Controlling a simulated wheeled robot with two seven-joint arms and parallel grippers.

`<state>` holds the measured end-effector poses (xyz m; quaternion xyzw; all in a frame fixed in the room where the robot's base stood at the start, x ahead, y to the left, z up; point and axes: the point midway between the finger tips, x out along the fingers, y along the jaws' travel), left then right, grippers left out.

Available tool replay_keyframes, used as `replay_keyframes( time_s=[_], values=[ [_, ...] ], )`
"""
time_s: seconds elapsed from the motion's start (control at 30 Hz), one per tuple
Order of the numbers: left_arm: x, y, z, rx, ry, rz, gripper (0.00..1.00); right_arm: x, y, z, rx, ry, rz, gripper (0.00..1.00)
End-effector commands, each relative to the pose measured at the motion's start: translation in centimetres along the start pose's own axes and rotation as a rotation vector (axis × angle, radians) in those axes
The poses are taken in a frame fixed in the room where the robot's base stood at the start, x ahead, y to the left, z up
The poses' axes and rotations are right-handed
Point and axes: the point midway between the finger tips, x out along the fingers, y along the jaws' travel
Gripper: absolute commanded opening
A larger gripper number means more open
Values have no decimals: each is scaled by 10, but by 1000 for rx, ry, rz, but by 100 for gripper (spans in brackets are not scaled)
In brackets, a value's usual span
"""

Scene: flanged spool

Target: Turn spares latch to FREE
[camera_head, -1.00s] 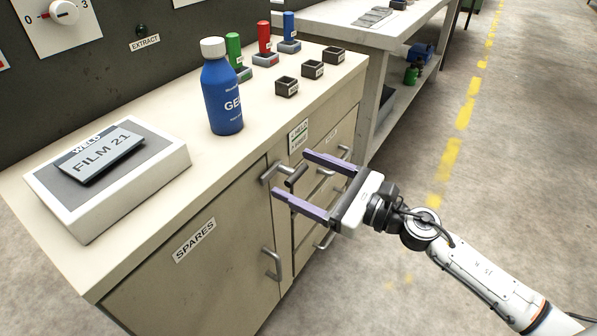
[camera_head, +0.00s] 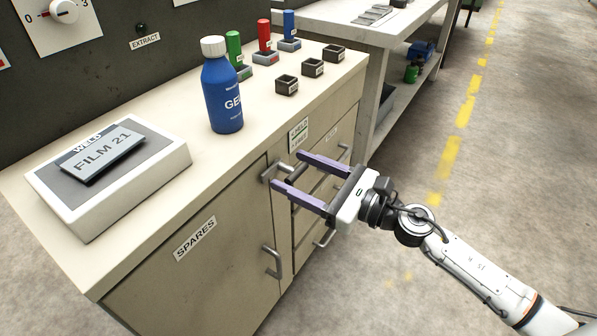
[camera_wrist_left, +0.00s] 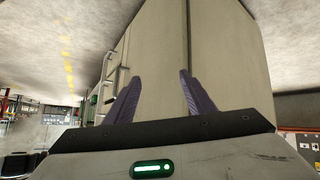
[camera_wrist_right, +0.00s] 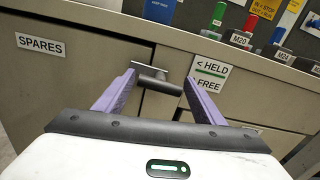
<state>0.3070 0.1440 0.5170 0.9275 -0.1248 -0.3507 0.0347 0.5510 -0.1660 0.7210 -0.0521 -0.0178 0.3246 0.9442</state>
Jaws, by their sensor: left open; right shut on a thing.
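The spares latch (camera_head: 297,174) is a dark bar handle on the front of the cabinet, beside the top edge of the door labelled SPARES (camera_head: 195,239). In the right wrist view the latch (camera_wrist_right: 159,83) lies roughly level between the fingertips. A label (camera_wrist_right: 210,74) reading HELD above FREE is right of it. My right gripper (camera_head: 292,171) is shut on the latch, its purple fingers at the bar's two ends. My left gripper (camera_wrist_left: 156,88) is open and empty in the left wrist view, facing a plain cabinet side; it is out of the head view.
A blue bottle (camera_head: 222,90), a box with a FILM 21 plate (camera_head: 108,155), coloured posts and small dark trays (camera_head: 287,85) stand on the cabinet top. A door handle (camera_head: 272,262) and drawer handles are near my right gripper. The floor at right is open.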

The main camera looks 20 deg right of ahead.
Motion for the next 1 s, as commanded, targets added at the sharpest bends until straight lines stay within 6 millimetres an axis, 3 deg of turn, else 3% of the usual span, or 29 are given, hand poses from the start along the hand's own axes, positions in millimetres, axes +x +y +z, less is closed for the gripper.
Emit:
replay_keyframes(
  time_s=[0.37, 1.0],
  values=[
    [-6, 0, 2, 12, -25, -4, 50, 0, 0, 2, 272, 1, 1, 41],
    [-15, -3, -14, 51, -46, -15, 50, 0, -1, 2, 882, 1, 0, 41]
  ],
)
